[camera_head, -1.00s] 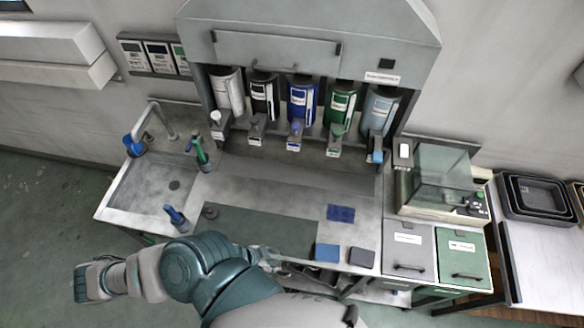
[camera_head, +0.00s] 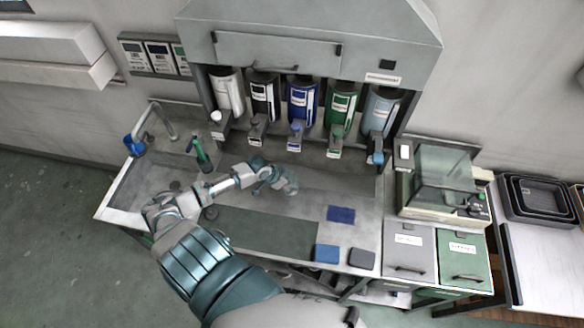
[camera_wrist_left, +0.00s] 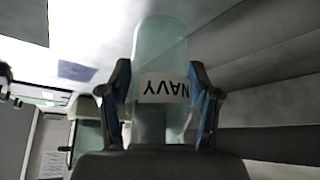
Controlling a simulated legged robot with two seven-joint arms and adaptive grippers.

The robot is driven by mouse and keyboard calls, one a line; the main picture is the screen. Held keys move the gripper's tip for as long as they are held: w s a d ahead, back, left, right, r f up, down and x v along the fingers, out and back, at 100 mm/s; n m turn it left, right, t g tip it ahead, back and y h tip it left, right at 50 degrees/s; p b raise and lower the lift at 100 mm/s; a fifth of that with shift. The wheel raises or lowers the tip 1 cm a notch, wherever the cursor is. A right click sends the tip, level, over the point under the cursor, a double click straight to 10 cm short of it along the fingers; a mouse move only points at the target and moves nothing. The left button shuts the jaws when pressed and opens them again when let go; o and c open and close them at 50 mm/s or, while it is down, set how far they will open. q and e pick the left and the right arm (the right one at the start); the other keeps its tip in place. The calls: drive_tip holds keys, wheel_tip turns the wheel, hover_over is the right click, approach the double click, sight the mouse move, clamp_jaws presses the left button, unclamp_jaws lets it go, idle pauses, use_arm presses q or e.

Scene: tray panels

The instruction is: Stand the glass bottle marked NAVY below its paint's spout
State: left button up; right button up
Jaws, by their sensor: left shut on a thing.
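My left gripper (camera_head: 274,180) is shut on a clear, pale glass bottle (camera_head: 290,187), over the counter in front of the paint row. In the left wrist view the bottle (camera_wrist_left: 163,60) sits between both fingers, with NAVY on its white label (camera_wrist_left: 165,89), upside down in the picture. The blue paint canister (camera_head: 302,101) is the middle one, and its spout (camera_head: 295,139) is behind and above the bottle, apart from it. Whether the bottle's base touches the counter cannot be told. My right gripper is not in view.
Black (camera_head: 263,99) and green (camera_head: 340,105) canisters flank the blue one. A sink (camera_head: 135,195) with a tap is at left. A dark blue cloth (camera_head: 341,214) and blue (camera_head: 327,253) and grey (camera_head: 361,257) pads lie at right and front. A glass-covered machine (camera_head: 440,175) stands at right.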

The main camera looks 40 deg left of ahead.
use_arm(q)
drive_tip(key=w, duration=0.1)
drive_tip(key=w+a+b, duration=0.1)
drive_tip(key=w, duration=0.1)
drive_tip(key=shift+w+a+f, duration=0.15)
drive_tip(key=shift+a, duration=0.15)
drive_tip(key=w+a+b, duration=0.1)
drive_tip(key=w+b, duration=0.1)
drive_tip(key=w+a+b, duration=0.1)
drive_tip(key=b, duration=0.2)
drive_tip(key=shift+w+a+f, duration=0.1)
drive_tip(key=shift+w, duration=0.3)
drive_tip(key=shift+f+b, duration=0.2)
drive_tip(key=shift+b, duration=0.1)
drive_tip(key=shift+c, duration=0.7)
drive_tip(key=shift+r, duration=0.15)
drive_tip(key=o, duration=1.6)
drive_tip(key=shift+s, duration=0.1)
